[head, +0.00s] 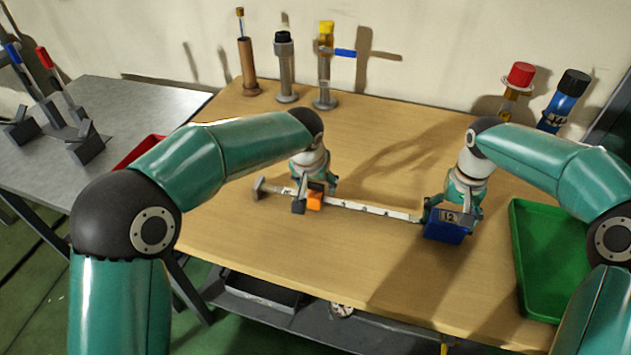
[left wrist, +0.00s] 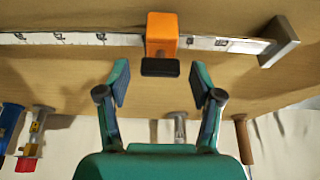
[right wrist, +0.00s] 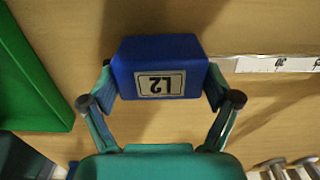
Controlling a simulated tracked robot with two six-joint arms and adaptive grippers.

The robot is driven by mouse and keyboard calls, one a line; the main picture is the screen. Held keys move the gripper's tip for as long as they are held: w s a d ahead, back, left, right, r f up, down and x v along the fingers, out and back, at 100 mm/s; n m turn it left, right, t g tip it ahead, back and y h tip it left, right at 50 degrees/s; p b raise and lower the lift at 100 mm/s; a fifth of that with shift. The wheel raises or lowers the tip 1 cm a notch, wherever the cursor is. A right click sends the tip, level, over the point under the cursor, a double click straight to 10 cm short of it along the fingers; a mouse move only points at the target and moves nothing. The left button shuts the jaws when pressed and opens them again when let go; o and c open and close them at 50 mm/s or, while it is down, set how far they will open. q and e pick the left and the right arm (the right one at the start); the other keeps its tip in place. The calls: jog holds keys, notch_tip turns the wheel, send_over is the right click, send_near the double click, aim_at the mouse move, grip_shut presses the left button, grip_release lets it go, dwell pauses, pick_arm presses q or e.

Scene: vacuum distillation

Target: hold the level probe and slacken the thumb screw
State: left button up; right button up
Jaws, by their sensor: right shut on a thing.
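The level probe is a white graduated rod (head: 375,209) lying level over the wooden table, with a blue block labelled L2 (right wrist: 160,66) at one end and a grey end plate (left wrist: 279,42) at the other. My right gripper (right wrist: 160,88) is shut on the blue block, one finger on each side. My left gripper (left wrist: 160,80) is open, its fingertips apart on either side of the thumb screw and not visibly touching it.
A green tray (head: 548,305) lies at the table's right edge. A brown tube (head: 248,66), a black-capped cylinder (head: 285,68) and a yellow-topped one (head: 325,66) stand at the back. Red-capped (head: 518,78) and blue (head: 567,100) items stand back right.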

pick_arm(q)
jog(key=v, duration=1.1)
jog(key=shift+s+r, duration=0.25)
jog(key=shift+r, duration=0.1)
pick_arm(e)
jog(key=o, duration=1.4)
notch_tip(320, 180, up, 12)
